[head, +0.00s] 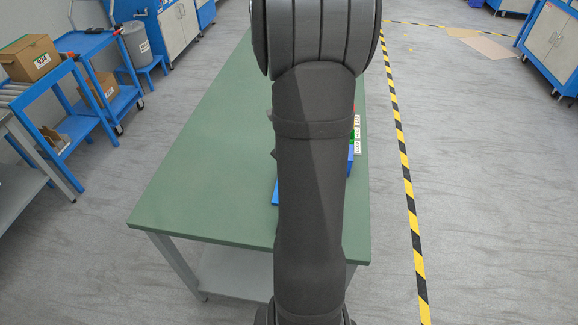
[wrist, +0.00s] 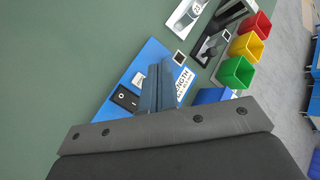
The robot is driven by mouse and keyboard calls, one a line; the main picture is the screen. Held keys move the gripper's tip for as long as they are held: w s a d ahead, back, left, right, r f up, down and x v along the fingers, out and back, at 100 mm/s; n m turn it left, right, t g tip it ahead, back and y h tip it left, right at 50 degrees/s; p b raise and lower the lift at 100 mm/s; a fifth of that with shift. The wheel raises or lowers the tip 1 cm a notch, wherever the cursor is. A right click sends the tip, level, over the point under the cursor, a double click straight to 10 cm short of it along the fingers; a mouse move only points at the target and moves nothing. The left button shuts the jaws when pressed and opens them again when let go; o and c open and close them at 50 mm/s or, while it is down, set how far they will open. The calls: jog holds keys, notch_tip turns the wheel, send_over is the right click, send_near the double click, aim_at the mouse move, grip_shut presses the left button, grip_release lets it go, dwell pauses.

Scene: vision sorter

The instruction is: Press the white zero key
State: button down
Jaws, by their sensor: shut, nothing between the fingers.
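In the wrist view a blue panel (wrist: 151,53) lies on the green table. A small white key (wrist: 138,78) with a dark mark sits on it, left of my fingers; the mark is too small to read. My gripper (wrist: 164,63) is shut and empty, its fingers over the panel to the right of the white key. The fingers hide part of the panel, and I cannot tell their height above it. In the head view my arm hides the key and the gripper; only edges of the blue panel (head: 275,192) show.
On the panel are a black switch (wrist: 125,98) and a white printed label (wrist: 184,83). Red (wrist: 257,25), yellow (wrist: 246,46) and green (wrist: 236,71) bins stand to the right. A grey device (wrist: 187,18) is at the top. The green table (head: 205,165) is clear on the left.

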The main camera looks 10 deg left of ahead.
jog(key=shift+f, duration=3.1)
jog(key=shift+f, duration=0.1)
jog(key=shift+f, duration=0.35)
jog(key=shift+f, duration=0.4)
jog(key=shift+r, duration=0.85)
jog(key=shift+r, duration=0.1)
jog(key=shift+r, duration=2.4)
